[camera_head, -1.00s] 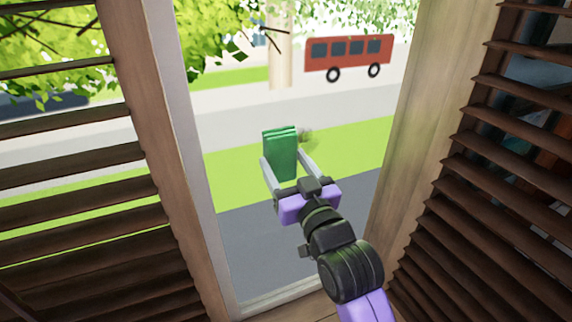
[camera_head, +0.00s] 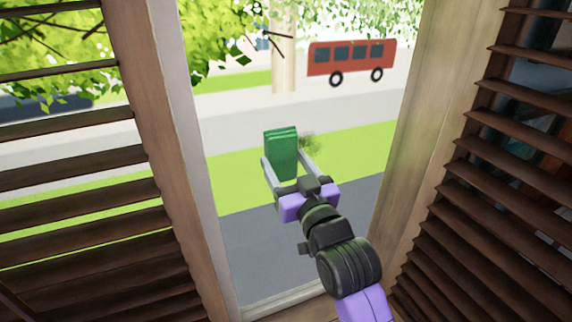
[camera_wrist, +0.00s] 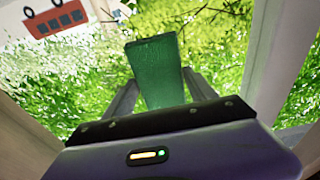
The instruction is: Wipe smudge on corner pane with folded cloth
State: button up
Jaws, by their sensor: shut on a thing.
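My gripper (camera_head: 284,170) is shut on the folded cloth (camera_head: 281,152), a green folded block held upright between the two grey fingers. The cloth also shows in the wrist view (camera_wrist: 156,72), with a finger on each side. The corner pane (camera_head: 262,235) is the clear glass between two wooden posts, and my gripper is in front of it. The smudge (camera_head: 309,142) is a faint dark greenish patch just right of the cloth in the head view. Its left part may be hidden behind the cloth. I cannot tell whether the cloth touches the glass.
Slatted wooden shutters stand at the left (camera_head: 90,215) and right (camera_head: 475,215). A wooden post (camera_head: 165,130) bounds the pane at left, another (camera_head: 425,120) at right. A red bus (camera_head: 350,62), trees and a road show outside through the glass.

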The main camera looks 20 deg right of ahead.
aim_at(315, 144)
jog(key=shift+d+b, duration=0.95)
jog(key=shift+d, duration=2.4)
jog(key=shift+d+b, duration=1.05)
jog(key=shift+d, duration=1.1)
jog(key=shift+a, duration=0.1)
jog(key=shift+a+r+p, duration=0.1)
jog(key=shift+a+p, duration=0.4)
jog(key=shift+a, duration=0.55)
jog(key=shift+s+a+p, duration=0.1)
jog(key=shift+a+p, duration=1.95)
jog(key=shift+a, duration=2.4)
jog(key=s+p, duration=0.1)
jog(key=s, duration=0.5)
